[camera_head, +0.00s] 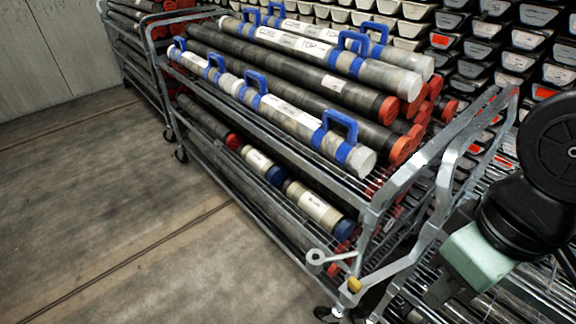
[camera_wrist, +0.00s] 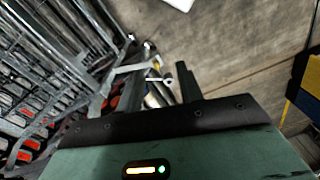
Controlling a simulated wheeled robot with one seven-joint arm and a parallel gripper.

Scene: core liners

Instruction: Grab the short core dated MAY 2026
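Two short cores with pale bodies, labels and dark blue end caps lie on the lower shelf of the metal cart in the head view. One short core (camera_head: 316,207) is nearer the cart's front end, the other (camera_head: 262,165) lies behind it. Their label text is too small to read, so I cannot tell which is dated MAY 2026. My gripper (camera_wrist: 160,75) has its two dark fingers apart with nothing held between them. Its green body also shows at the right of the head view, beside the cart's near end and apart from the short cores.
The cart's upper shelf holds long cores with blue handles (camera_head: 262,105) and dark tubes with red caps (camera_head: 402,150). Its end rail (camera_head: 372,225) stands between my arm and the lower shelf. Stacked trays (camera_head: 500,85) fill the back right. Concrete floor (camera_head: 110,190) at left is clear.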

